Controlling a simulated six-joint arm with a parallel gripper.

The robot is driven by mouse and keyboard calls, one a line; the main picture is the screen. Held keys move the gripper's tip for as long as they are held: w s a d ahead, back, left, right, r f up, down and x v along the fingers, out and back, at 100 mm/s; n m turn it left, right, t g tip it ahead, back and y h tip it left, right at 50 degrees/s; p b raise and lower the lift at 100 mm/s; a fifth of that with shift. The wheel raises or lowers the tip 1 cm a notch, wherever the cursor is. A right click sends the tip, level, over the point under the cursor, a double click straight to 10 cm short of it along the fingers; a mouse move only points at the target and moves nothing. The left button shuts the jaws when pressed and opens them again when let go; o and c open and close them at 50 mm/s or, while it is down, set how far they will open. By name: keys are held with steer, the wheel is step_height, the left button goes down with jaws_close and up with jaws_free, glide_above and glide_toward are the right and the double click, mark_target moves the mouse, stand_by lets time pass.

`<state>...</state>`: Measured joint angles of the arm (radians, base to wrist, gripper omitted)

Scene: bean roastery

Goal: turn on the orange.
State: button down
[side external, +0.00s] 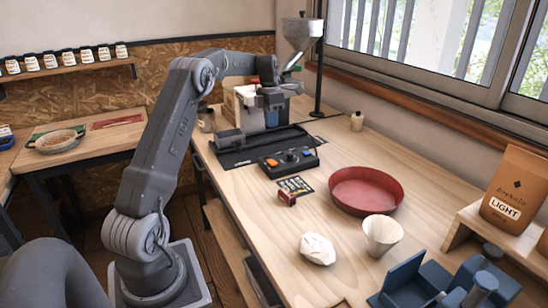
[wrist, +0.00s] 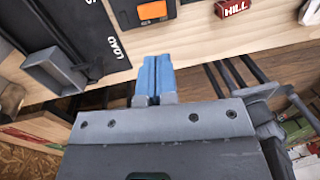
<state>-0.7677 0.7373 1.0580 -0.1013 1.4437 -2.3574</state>
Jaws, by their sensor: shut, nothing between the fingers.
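The orange switch (side external: 272,163) sits at the left end of a dark control box (side external: 300,165) on the wooden table. The box also carries a black knob (side external: 291,156) and a blue switch (side external: 308,153). In the wrist view the orange switch (wrist: 152,11) shows at the top, beyond my fingertips. My gripper (side external: 272,118) is in the air over the black machine base, behind the control box, and apart from the switch. In the wrist view its blue fingers (wrist: 156,77) are together and hold nothing. I cannot tell the switch's on or off position.
The black base (side external: 235,155) lies behind the control box, with a metal hopper (side external: 298,35) above.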

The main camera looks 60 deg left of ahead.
mark_target(273, 162)
steer(key=f, duration=0.4)
steer(key=d+f, duration=0.1)
steer(key=f, duration=0.7)
steer(key=shift+d+f, duration=0.4)
steer(key=shift+d+f, duration=0.15)
steer(key=shift+f, duration=0.2)
steer(key=shift+a+r, duration=0.15)
steer(key=shift+a, duration=0.7)
steer(key=shift+r, duration=0.1)
